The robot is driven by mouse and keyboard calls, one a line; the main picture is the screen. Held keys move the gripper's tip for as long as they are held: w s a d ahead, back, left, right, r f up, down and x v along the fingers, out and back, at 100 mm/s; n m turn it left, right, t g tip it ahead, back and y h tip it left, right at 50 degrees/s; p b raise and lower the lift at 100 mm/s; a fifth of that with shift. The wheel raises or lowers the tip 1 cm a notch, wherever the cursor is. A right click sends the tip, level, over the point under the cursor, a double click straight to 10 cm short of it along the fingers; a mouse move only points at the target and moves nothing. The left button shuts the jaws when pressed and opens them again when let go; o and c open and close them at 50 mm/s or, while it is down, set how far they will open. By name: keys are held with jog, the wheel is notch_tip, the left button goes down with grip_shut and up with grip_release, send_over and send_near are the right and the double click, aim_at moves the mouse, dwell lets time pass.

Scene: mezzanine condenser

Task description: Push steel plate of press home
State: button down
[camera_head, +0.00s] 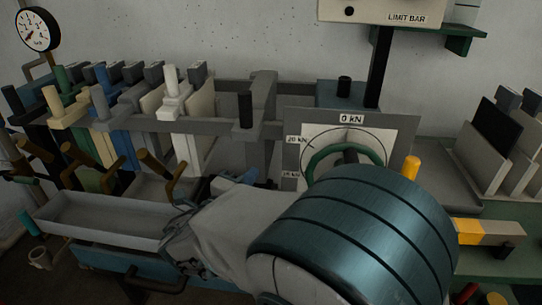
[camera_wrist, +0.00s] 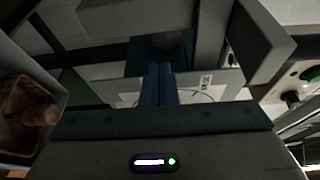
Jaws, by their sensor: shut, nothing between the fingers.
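The press (camera_head: 225,127) has several upright plates hung on grey rails at the left of the head view. A thick grey upright plate (camera_head: 263,100) stands at the right end of the row, apart from the pale plates; it looks like the steel plate, but I cannot be sure. A dial plate marked 0 kN (camera_head: 405,130) with a green handwheel (camera_head: 316,163) stands to its right. In the wrist view my gripper (camera_wrist: 157,72) is shut and empty, pointing toward grey press parts (camera_wrist: 203,22) and a pale dial face (camera_wrist: 205,95). My arm hides the lower press in the head view; contact is unclear.
A long grey tray (camera_head: 105,217) sits in front of the press at left. Brown handles (camera_head: 158,167) stick up behind it. A limit bar box (camera_head: 385,10) hangs above on a black post (camera_head: 379,65). A green bench with a yellow block (camera_head: 468,231) is at right.

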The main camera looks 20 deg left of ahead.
send_near(268, 154)
jog(key=w+d+r, duration=0.2)
jog(key=w, duration=0.1)
jog(key=w+d+r, duration=0.1)
jog(key=shift+w+d+r+b, duration=0.1)
jog(key=shift+w+r+b, duration=0.15)
jog(key=shift+w+b, duration=0.15)
